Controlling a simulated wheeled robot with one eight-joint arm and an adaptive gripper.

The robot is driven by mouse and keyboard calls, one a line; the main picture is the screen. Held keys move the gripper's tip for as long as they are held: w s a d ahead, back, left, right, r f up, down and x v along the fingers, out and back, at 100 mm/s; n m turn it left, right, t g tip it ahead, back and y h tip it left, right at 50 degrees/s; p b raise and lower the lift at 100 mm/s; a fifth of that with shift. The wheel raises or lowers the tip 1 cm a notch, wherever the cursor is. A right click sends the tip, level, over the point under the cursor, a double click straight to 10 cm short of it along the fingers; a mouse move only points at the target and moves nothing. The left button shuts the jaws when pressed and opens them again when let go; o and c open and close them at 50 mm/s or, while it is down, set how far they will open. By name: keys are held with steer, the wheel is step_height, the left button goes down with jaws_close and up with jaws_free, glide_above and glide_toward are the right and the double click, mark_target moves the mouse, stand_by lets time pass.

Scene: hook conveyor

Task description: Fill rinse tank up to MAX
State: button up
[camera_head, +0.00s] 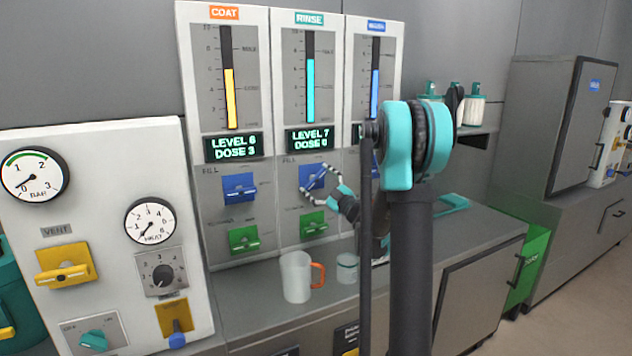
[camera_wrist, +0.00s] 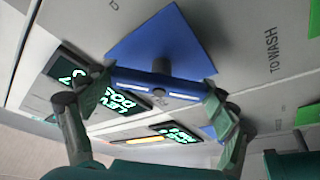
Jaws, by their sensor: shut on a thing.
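The rinse tank gauge (camera_head: 310,85) stands in the middle column of the panel, under a teal RINSE label. Its cyan column (camera_head: 310,90) ends a little below the upper mark. The display below it (camera_head: 308,139) reads LEVEL 7 and what looks like DOSE 0. My gripper (camera_head: 322,188) is at the blue fill valve (camera_head: 311,176) of this column. In the wrist view my gripper (camera_wrist: 162,98) has its fingers at both ends of the blue handle bar (camera_wrist: 158,82), shut on it. The square blue plate (camera_wrist: 165,50) shows behind the bar.
A green valve (camera_head: 313,224) sits below the rinse fill valve. A blue valve (camera_head: 240,187) and a green valve (camera_head: 243,239) belong to the coat column. A mug with an orange handle (camera_head: 296,277) and a small jar (camera_head: 347,268) stand on the counter below.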

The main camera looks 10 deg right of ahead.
steer(key=shift+n, duration=0.5)
steer(key=o, duration=1)
steer(key=shift+s, duration=0.1)
steer(key=v, duration=1.2)
steer(key=shift+d+r, duration=0.1)
